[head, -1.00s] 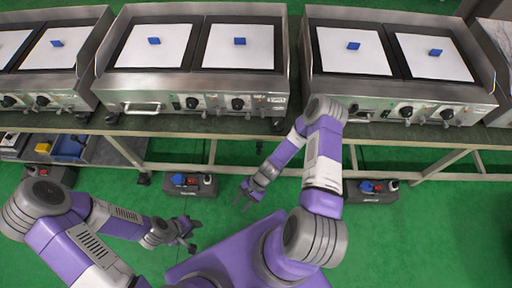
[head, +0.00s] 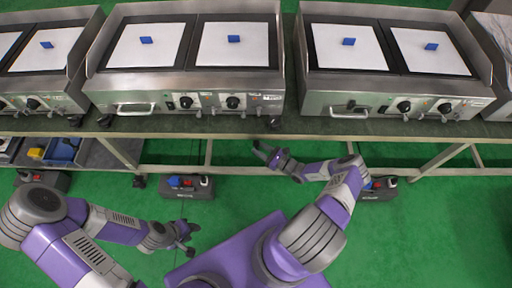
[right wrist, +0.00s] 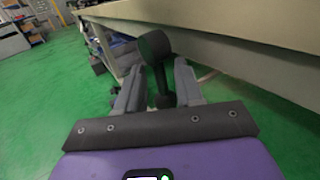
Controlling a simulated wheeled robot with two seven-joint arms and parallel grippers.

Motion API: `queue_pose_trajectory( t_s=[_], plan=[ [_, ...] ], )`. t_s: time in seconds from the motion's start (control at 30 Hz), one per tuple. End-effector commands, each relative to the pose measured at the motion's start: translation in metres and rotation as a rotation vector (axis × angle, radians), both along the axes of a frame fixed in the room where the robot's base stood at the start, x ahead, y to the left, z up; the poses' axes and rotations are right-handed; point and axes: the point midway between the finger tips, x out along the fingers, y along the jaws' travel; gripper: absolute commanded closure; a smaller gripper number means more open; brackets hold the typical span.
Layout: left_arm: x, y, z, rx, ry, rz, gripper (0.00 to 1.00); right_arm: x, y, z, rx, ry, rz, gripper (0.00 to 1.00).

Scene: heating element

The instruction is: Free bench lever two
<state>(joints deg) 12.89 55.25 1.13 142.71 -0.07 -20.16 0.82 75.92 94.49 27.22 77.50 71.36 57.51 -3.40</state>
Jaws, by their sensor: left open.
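A dark lever (right wrist: 154,46) with a rounded, thick head and a thinner stem is in the right wrist view, near the bench's edge. Its stem stands between the two fingers of my right gripper (right wrist: 158,88). I cannot tell whether the fingers touch it or are shut on it. In the head view my right gripper (head: 270,154) is just below the front edge of the bench (head: 240,124), and the lever cannot be made out there. My left gripper (head: 190,239) is open and empty over the green floor, away from the bench.
Several griddles with white sheets and blue blocks stand on the bench, among them a middle griddle (head: 120,85) and a right griddle (head: 355,85). A dark box (head: 187,187) with coloured items lies on the floor under the bench. Green floor (head: 440,240) is clear at right.

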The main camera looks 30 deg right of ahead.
Motion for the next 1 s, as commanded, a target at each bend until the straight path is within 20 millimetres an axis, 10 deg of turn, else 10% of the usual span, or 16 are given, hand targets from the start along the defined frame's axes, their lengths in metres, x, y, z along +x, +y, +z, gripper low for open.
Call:
queue_pose_trajectory(
  t_s=[0.5, 0.73, 1.0],
  plan=[
    [0.0, 0.0, -0.004, 0.0, 0.0, 0.0, 0.57, 0.022, 0.011, 0.0, -0.001, 0.002, 0.002, 0.64],
    [0.0, 0.0, -0.004, 0.0, 0.0, 0.0, 0.57, 0.021, 0.011, 0.0, -0.002, 0.001, 0.003, 0.99],
    [0.0, 0.0, -0.004, 0.0, 0.0, 0.0, 0.57, 0.021, 0.011, 0.0, -0.002, 0.001, 0.003, 1.0]
  ],
)
